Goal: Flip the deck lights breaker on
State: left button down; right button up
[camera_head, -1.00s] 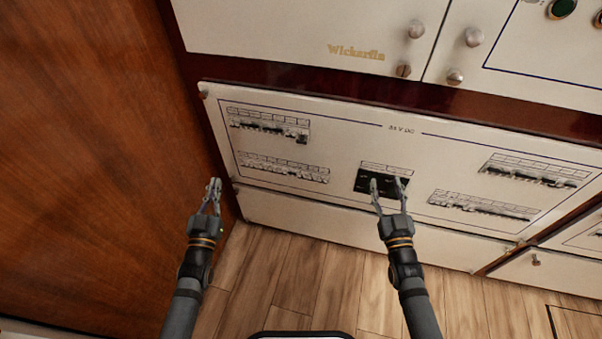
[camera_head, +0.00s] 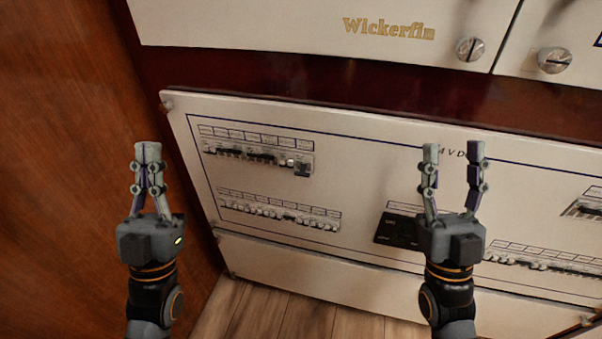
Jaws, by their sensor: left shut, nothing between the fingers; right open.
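The white 24 V DC breaker panel (camera_head: 360,170) fills the middle of the view. It carries an upper left breaker row (camera_head: 258,155), a lower left row (camera_head: 280,212) and a right row (camera_head: 545,262). Another row at the right edge is cut off. The labels are too small to read, so I cannot tell which breaker is the deck lights one. My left gripper (camera_head: 148,155) is shut and empty, left of the panel, in front of the wood wall. My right gripper (camera_head: 453,160) is open and empty, in front of the panel, hiding part of its title and the black block.
A black block (camera_head: 392,232) sits low in the panel's middle, partly behind my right gripper. A wood wall (camera_head: 60,150) stands close on the left. An upper white panel (camera_head: 250,22) with knobs (camera_head: 470,48) is above, and wood floor (camera_head: 290,315) below.

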aim_at(302, 173)
jog(key=k, duration=0.55)
jog(key=k+l+u, duration=0.1)
jog(key=u, duration=0.25)
jog(key=k+u, duration=0.25)
jog(key=u, duration=0.15)
